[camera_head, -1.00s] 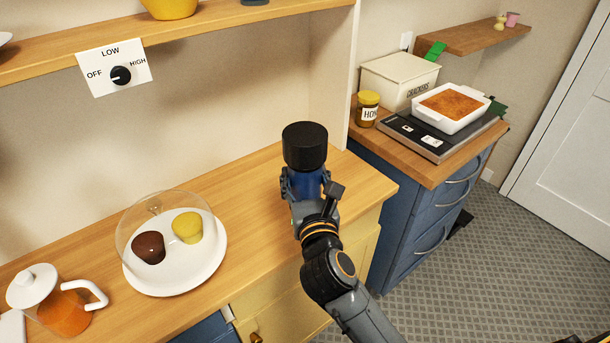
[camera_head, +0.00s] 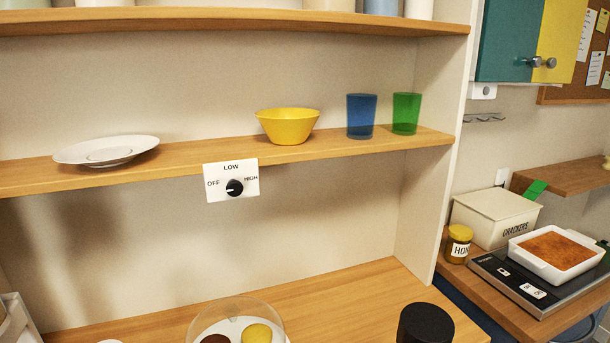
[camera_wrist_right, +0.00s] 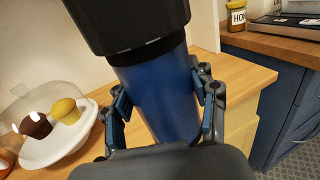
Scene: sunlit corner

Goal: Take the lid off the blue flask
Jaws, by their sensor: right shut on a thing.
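The blue flask (camera_wrist_right: 160,95) stands upright in the right wrist view, on or just above the wooden counter; its base is hidden. Its wide black lid (camera_wrist_right: 128,25) sits on top, and the lid also shows at the bottom edge of the head view (camera_head: 425,325). My right gripper (camera_wrist_right: 164,108) is shut around the flask's blue body, below the lid, one finger on each side. My left gripper is in neither view.
A plate with two muffins under a clear dome (camera_head: 238,318) stands left of the flask on the counter (camera_head: 330,292). A shelf above holds a white plate (camera_head: 106,151), a yellow bowl (camera_head: 287,126), a blue cup (camera_head: 361,116) and a green cup (camera_head: 406,113).

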